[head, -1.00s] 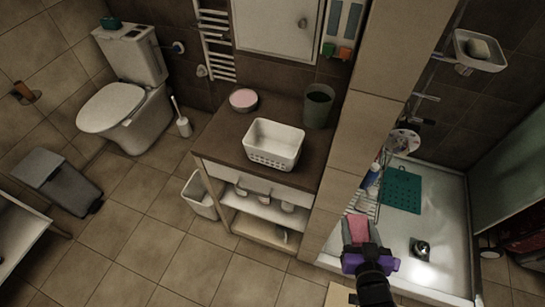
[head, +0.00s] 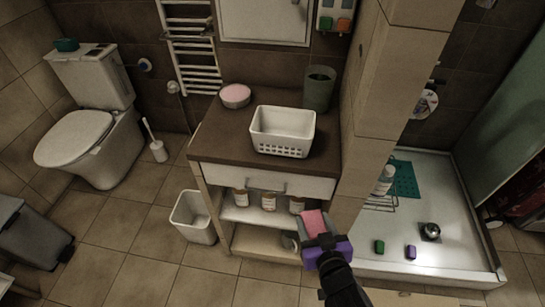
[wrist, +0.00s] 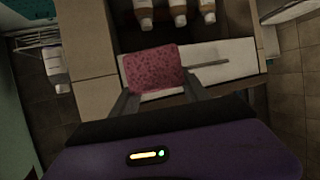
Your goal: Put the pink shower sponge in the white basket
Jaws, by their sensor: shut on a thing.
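The pink shower sponge (head: 315,223) is held between the fingers of my gripper (head: 318,232), in front of the cabinet's lower right side. In the wrist view the sponge (wrist: 154,70) is a speckled pink block between the two grey fingertips (wrist: 158,90), which are shut on it. The white basket (head: 283,132) stands upright on the brown cabinet top (head: 225,150), with slots in its front wall. My gripper is lower in the picture than the basket and to its right. The floor of the basket is mostly hidden by its front wall.
On the cabinet top, a pink-topped round bowl (head: 235,96) is left of the basket and a dark green cup (head: 319,88) behind right. A tiled wall (head: 375,100) rises right of the cabinet. Bottles (head: 268,202) stand on its shelf. A white bin (head: 193,218) is on the floor.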

